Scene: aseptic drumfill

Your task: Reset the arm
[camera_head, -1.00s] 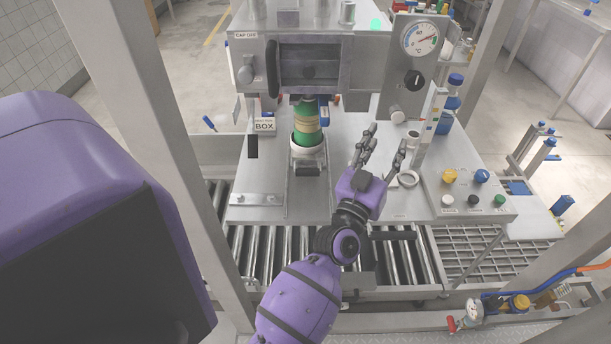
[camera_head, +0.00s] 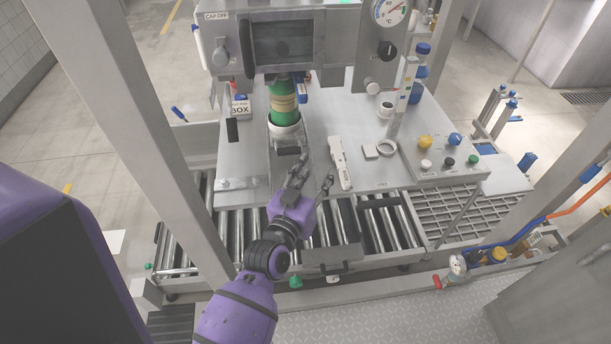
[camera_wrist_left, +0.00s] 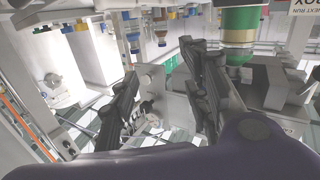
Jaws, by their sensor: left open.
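My left arm, purple with dark joints, comes up from the bottom of the head view. Its gripper (camera_head: 310,178) is open, with two dark fingers spread apart and nothing between them. It is over the front edge of the steel work plate (camera_head: 235,165), below the green bottle-like piece (camera_head: 284,100) in its white collar. In the left wrist view the two fingers (camera_wrist_left: 165,85) also stand apart, and the green piece (camera_wrist_left: 238,38) shows at upper right. My right gripper is not in view.
A panel with coloured knobs (camera_head: 448,155) stands beyond. A roller conveyor (camera_head: 385,225) runs below. An upright frame post (camera_head: 120,110) stands at left.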

